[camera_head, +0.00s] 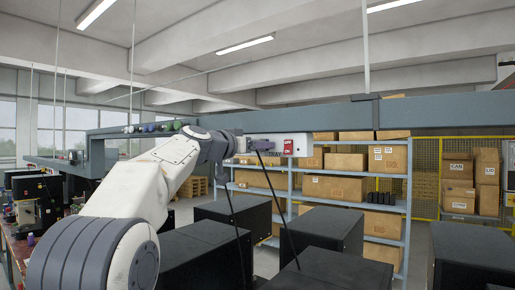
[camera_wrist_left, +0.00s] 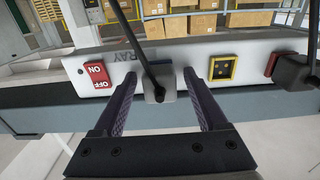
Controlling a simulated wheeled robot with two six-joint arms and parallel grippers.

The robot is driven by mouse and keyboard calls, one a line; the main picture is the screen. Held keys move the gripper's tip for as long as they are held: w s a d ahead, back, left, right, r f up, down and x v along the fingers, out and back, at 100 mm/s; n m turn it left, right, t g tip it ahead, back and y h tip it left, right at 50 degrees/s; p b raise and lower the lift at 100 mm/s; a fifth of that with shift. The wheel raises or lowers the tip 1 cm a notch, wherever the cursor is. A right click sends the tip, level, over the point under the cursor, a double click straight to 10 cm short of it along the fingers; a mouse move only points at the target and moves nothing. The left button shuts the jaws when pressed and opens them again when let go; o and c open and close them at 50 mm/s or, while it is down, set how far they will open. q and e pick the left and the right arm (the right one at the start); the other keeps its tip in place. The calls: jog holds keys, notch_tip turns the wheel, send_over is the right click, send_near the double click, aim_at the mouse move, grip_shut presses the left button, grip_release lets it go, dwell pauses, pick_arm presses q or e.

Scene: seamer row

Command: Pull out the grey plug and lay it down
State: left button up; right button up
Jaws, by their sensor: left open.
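The grey plug (camera_wrist_left: 159,88) sits in the front of a white socket strip (camera_wrist_left: 196,66), with a black cable (camera_wrist_left: 141,42) coming from it. In the left wrist view my left gripper (camera_wrist_left: 160,74) is open, with one dark finger on each side of the plug and visible gaps on both sides. In the head view my left gripper (camera_head: 257,146) is at the strip beneath a grey beam, and the plug is hidden or too small to make out there. My right gripper is not in view.
A red on/off switch (camera_wrist_left: 97,75) and a yellow-framed socket (camera_wrist_left: 222,68) flank the plug. A black plug (camera_wrist_left: 297,72) and another red switch (camera_wrist_left: 272,65) are farther right. Shelves with boxes (camera_head: 388,158) stand behind. Dark cabinets (camera_head: 327,228) stand below the hanging cables.

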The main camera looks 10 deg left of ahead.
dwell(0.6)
pick_arm(q)
grip_shut()
jog(key=shift+s+b, duration=0.1)
jog(key=shift+b, duration=0.2)
jog(key=shift+f, duration=0.1)
jog(key=shift+b+v, duration=2.15)
jog(key=shift+v, duration=0.85)
